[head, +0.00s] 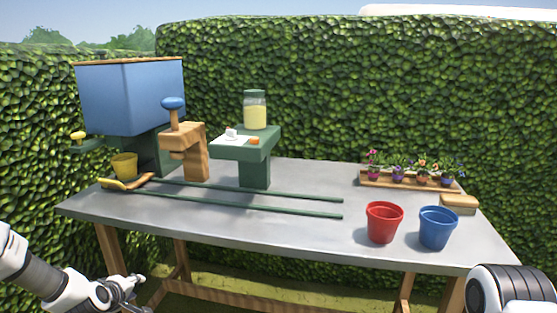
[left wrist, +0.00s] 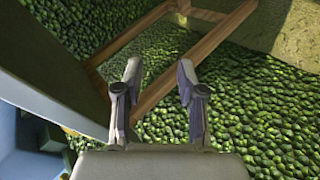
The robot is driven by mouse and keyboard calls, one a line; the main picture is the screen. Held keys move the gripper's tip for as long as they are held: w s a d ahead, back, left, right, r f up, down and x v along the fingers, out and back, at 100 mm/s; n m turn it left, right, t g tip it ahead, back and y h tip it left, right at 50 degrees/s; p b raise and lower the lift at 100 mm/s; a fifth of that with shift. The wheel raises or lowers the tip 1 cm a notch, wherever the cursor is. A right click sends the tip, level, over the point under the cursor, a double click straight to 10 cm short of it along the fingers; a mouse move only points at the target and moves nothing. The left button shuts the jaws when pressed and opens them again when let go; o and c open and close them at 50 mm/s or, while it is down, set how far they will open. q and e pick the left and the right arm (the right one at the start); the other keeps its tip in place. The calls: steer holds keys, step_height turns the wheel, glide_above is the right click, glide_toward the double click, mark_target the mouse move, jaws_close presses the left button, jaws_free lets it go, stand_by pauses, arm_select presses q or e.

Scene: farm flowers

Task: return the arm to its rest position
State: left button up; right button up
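My left gripper (head: 122,292) is in the lower left of the head view, in front of and below the table's front edge, apart from everything on the table. In the left wrist view its two fingers (left wrist: 158,82) stand apart with nothing between them, so it is open and empty. Behind the fingers are wooden beams and green leaves. Of my right arm, only a white and dark link shows at the lower right of the head view. My right gripper is out of view.
The grey table (head: 300,232) bears a blue hopper (head: 130,98), a yellow pot (head: 124,164), a wooden press (head: 187,150), a green stand (head: 254,170) with a jar (head: 255,112), red (head: 384,224) and blue (head: 437,230) pots, a flower tray (head: 400,184) and a brush-like block (head: 458,203). Hedges stand behind.

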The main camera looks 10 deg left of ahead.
arm_select(q)
steer(key=s+d+f+m+g+h, duration=0.1)
steer(key=s+d+f+m+g, duration=0.2)
steer(key=s+d+f, duration=0.55)
steer(key=s+d+f+m+g+h, duration=0.1)
steer(key=s+d+f+m+g, duration=0.2)
steer(key=s+d+f, duration=0.5)
steer(key=s+d+f+m+g, duration=0.3)
steer(key=s+f, duration=0.2)
steer(key=s, duration=0.5)
steer(key=s+d+r+m+g, duration=0.1)
steer(key=s+m, duration=0.2)
steer(key=s, duration=0.2)
steer(key=s+d+m+g, duration=0.1)
steer(key=s+d+m, duration=0.1)
steer(key=s, duration=0.3)
step_height(320, 180, up, 19)
steer(key=p, duration=1.9)
steer(key=shift+w+a, duration=0.3)
steer(key=shift+w, duration=0.05)
